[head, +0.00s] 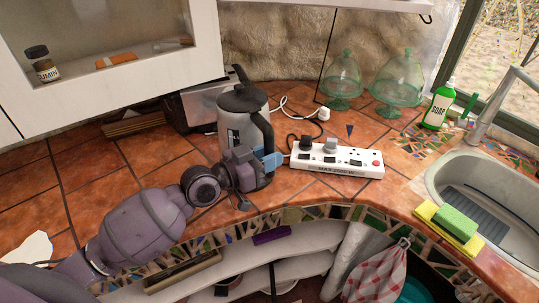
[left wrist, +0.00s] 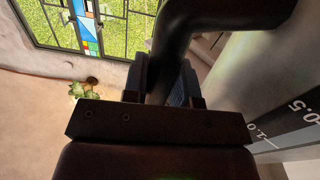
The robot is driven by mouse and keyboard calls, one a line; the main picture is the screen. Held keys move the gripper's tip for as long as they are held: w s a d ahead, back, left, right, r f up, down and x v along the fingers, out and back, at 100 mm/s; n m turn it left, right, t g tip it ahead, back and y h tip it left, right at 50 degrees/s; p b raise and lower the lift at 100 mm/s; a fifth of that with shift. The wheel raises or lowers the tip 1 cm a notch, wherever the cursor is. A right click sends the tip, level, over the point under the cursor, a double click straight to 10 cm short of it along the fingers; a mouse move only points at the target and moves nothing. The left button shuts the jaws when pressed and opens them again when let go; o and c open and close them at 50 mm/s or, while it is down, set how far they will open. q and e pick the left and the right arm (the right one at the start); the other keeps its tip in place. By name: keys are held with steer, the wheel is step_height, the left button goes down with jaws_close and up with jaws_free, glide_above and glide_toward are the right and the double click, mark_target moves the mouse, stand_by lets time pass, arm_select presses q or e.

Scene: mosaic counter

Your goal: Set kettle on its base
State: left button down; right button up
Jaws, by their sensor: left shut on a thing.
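The kettle (head: 232,123) is a grey body with a dark lid and a black handle (head: 263,128), upright over the tiled counter. My left gripper (head: 268,162) is at the handle's lower part, its bluish fingers shut on it. In the left wrist view, the black handle (left wrist: 205,22) passes between the fingers (left wrist: 163,82), and the kettle body (left wrist: 285,105) with its level scale is at the right. The kettle's underside is hidden behind my gripper and arm. I cannot clearly make out the base or whether the kettle touches it. My right gripper is out of view.
A white power strip (head: 337,160) with plugs and cords lies right of the kettle. A metal toaster-like box (head: 196,103) stands close behind it. Green glass domes (head: 342,76), a soap bottle (head: 438,105) and the sink (head: 490,190) are farther right. Counter at left is mostly clear.

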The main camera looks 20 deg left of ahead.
arm_select(q)
steer(key=shift+r, duration=0.2)
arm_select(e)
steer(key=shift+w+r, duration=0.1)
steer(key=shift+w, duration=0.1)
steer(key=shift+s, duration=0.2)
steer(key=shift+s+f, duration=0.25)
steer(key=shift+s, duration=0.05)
arm_select(q)
steer(key=shift+f, duration=0.2)
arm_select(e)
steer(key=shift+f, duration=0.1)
arm_select(q)
steer(key=shift+f+b, duration=0.25)
steer(key=shift+b, duration=0.05)
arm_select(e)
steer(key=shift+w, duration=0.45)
arm_select(q)
steer(key=shift+f, duration=0.2)
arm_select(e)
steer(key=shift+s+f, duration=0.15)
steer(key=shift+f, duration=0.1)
arm_select(q)
steer(key=c, duration=1.2)
jaws_free()
steer(key=shift+f, duration=0.1)
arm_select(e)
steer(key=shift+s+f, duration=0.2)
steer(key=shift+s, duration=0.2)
